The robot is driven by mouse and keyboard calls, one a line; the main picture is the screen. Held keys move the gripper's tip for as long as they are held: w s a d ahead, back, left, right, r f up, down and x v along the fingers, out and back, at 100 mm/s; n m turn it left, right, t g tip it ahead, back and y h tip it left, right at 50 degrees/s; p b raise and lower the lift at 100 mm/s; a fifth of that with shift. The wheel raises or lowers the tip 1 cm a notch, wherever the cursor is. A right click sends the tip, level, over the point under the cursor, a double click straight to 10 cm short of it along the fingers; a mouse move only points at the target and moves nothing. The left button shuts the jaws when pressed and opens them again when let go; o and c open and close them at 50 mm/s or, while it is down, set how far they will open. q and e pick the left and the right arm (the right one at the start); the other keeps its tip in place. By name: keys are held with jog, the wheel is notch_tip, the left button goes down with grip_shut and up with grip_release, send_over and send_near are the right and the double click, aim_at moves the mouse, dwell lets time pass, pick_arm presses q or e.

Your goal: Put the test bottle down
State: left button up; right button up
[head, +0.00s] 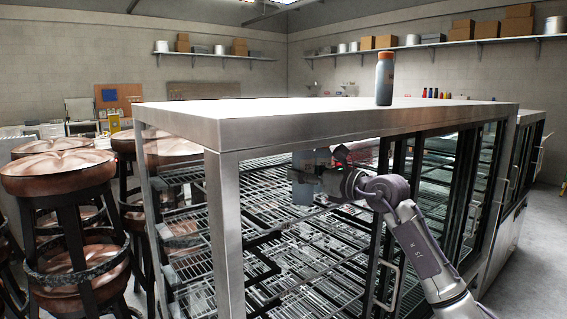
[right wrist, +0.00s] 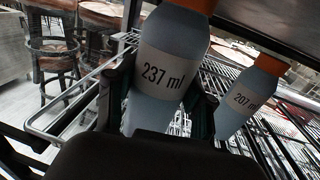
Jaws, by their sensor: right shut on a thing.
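My right gripper (head: 322,180) reaches inside the steel display cabinet, above its wire shelves. In the right wrist view the gripper (right wrist: 160,105) is shut on a test bottle (right wrist: 168,66), grey-blue with an orange cap and a white label reading 237 ml. The held bottle looks tilted in that view, and its base is hidden by the gripper. My left gripper is out of view.
The cabinet (head: 300,124) has a solid top and upright posts around my arm. Another orange-capped bottle (head: 385,82) stands on its top. Wire shelves (head: 290,262) extend below, with much bare rack. Padded stools (head: 62,172) stand at the left.

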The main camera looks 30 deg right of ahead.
jog(key=x, duration=0.3)
jog(key=shift+r+p, duration=0.1)
jog(key=shift+p, duration=0.25)
jog(key=p+x, duration=0.1)
jog(key=x, duration=0.2)
jog(key=shift+w+a+r+p, duration=0.1)
jog(key=shift+w+p, duration=0.2)
jog(key=shift+w, duration=0.1)
jog(key=shift+f, duration=0.95)
jog(key=shift+s, duration=0.2)
jog(key=o, duration=1.4)
jog(key=shift+f, duration=0.1)
